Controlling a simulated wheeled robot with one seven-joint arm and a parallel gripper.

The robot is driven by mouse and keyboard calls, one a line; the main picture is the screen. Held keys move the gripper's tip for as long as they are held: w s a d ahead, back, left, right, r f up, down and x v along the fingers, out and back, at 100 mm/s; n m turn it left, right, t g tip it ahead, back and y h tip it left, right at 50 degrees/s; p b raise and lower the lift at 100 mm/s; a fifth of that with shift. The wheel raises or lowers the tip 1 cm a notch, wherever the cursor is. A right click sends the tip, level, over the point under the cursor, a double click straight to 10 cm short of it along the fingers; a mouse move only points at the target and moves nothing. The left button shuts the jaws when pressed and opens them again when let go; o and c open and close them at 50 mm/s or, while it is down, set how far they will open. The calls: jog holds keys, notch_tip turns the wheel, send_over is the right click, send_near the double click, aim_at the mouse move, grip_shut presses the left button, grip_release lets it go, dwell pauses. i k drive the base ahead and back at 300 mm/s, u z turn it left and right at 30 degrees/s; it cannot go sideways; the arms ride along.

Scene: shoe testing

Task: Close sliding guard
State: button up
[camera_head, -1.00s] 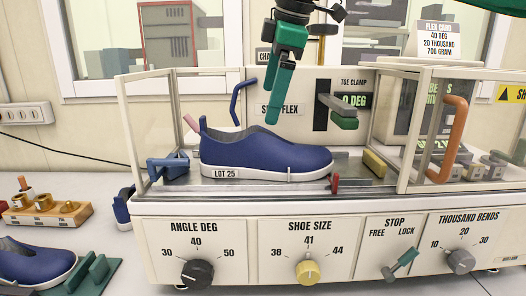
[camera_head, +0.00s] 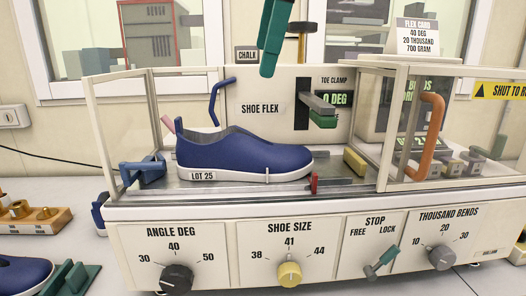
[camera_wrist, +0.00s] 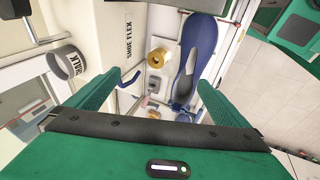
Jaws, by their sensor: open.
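The sliding guard (camera_head: 408,128) is a clear panel in a pale frame with an upright orange handle (camera_head: 432,135). It sits at the right end of the shoe-flex machine, leaving the front of the shoe bay open. A blue shoe (camera_head: 243,155) marked LOT 25 lies in the bay, toe to the right. My gripper (camera_head: 267,72) hangs above the shoe, left of and higher than the orange handle, its upper part cut off by the frame. In the wrist view my gripper (camera_wrist: 170,75) has its green fingers wide apart with nothing between them.
A green-tipped toe clamp (camera_head: 322,118) stands behind the shoe's toe. A chalk cup (camera_wrist: 72,64) shows in the wrist view. Dials and a stop lever (camera_head: 381,262) line the machine's front. Weights on a wooden block (camera_head: 35,215) stand at left.

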aim_at(482, 90)
jog(key=z, duration=0.05)
jog(key=k, duration=1)
jog(key=u, duration=0.1)
